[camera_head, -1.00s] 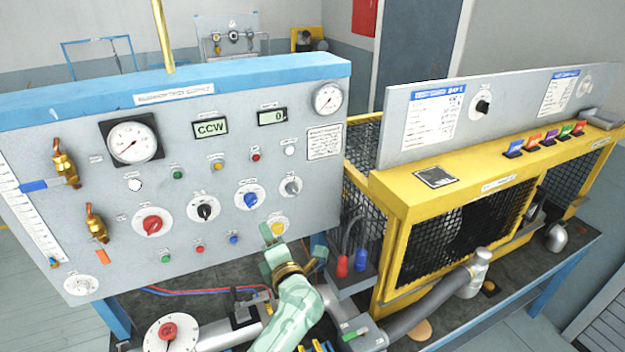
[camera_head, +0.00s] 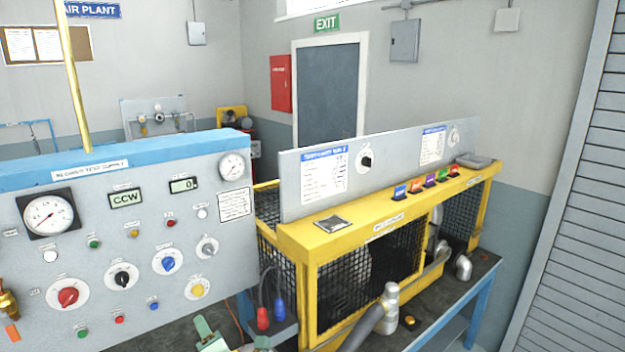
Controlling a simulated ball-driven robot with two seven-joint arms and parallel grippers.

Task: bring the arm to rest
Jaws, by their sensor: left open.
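My left gripper (camera_head: 235,342) shows only in part at the bottom edge, as pale green finger pieces below the grey control panel (camera_head: 136,236). It is open, and I see nothing between its fingers. It looks apart from the panel's yellow knob (camera_head: 200,290), which is above it in the picture. The rest of that arm is cut off below the frame. My right gripper is not in view.
Red and blue plugs (camera_head: 263,318) stand close to the right of the gripper. The yellow caged frame (camera_head: 310,252) fills the bench's right side, with a grey hose (camera_head: 362,328) in front. A grey door (camera_head: 327,93) and slatted shutter (camera_head: 580,220) stand beyond.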

